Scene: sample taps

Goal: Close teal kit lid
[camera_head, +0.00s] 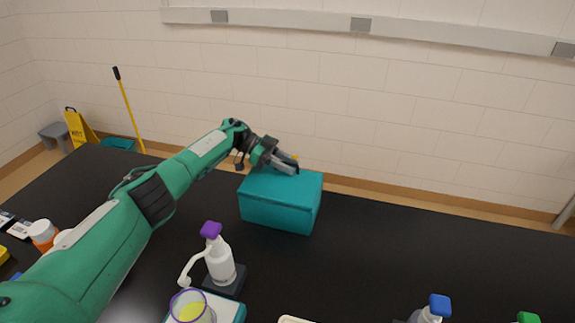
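The teal kit (279,211) is a box standing on the black table near its back edge. Its teal lid (303,184) appears to lie flat over the top, with no clear gap along the front. My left arm reaches in from the left, and my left gripper (291,166) is at the back part of the lid. The fingers look close together, but their gap does not show clearly, nor whether they touch the lid. The gripper hides part of the lid's back edge. My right gripper is not in view.
A white wash bottle with a purple cap (219,262) stands in front of the kit. A beaker of yellow liquid (190,308) is nearer. Blue-capped (437,306) and green-capped (527,318) bottles are at the front right. The table (420,245) right of the kit is clear.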

